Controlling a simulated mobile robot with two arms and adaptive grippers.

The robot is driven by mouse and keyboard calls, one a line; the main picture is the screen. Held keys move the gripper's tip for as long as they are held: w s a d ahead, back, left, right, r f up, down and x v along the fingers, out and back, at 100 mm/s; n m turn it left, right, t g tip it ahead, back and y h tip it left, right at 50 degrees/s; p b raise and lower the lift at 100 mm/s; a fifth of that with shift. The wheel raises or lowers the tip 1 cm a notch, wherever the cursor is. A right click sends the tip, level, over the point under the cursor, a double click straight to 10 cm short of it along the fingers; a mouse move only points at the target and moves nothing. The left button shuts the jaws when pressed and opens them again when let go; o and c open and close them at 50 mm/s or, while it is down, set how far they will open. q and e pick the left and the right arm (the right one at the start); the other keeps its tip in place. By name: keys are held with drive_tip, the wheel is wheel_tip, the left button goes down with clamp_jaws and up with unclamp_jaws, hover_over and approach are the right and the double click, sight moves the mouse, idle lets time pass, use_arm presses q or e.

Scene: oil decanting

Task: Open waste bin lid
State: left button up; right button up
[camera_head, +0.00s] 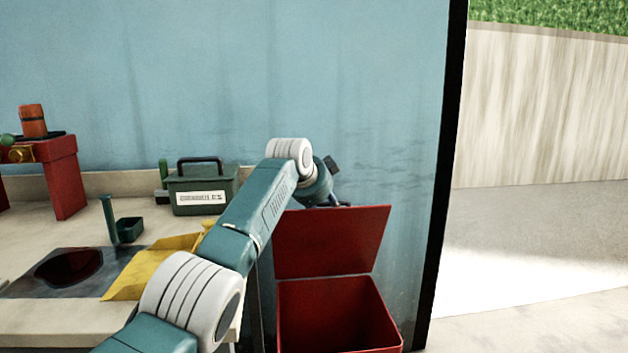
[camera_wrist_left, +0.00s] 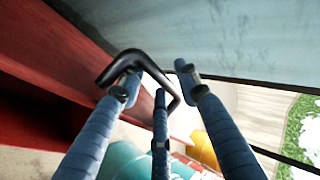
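The red waste bin (camera_head: 335,315) stands right of the worktop with its mouth open. Its red lid (camera_head: 330,240) is raised nearly upright at the back, near the blue wall. My left gripper (camera_head: 337,192) is at the lid's top edge, partly hidden behind my wrist. In the left wrist view my left gripper (camera_wrist_left: 160,85) has its fingers spread around a black bent handle (camera_wrist_left: 105,68). One finger shows inside the handle's loop; firm contact cannot be told. The red lid (camera_wrist_left: 45,75) fills the left of that view. My right gripper is not in view.
The worktop (camera_head: 85,225) holds a dark green box (camera_head: 203,190), a yellow tray (camera_head: 150,268), a green scoop (camera_head: 128,228) and a red stand (camera_head: 62,175). The blue wall (camera_head: 330,80) rises close behind. Open floor (camera_head: 540,240) lies beyond the black edge at right.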

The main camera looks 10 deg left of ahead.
use_arm(q)
drive_tip(key=r, duration=0.1)
drive_tip(key=a+r, duration=0.1)
drive_tip(key=r, duration=0.2)
drive_tip(key=shift+s+a, duration=0.1)
drive_tip(key=shift+a, duration=0.3)
drive_tip(key=s+a+r, duration=0.1)
drive_tip(key=s+r, duration=0.1)
drive_tip(key=r, duration=0.1)
drive_tip(key=shift+s+a, duration=0.25)
drive_tip(key=shift+a, duration=0.1)
drive_tip(key=shift+s+r+p, duration=0.25)
drive_tip(key=shift+r+p, duration=0.25)
drive_tip(key=shift+r, duration=0.3)
drive_tip(key=shift+f, duration=0.1)
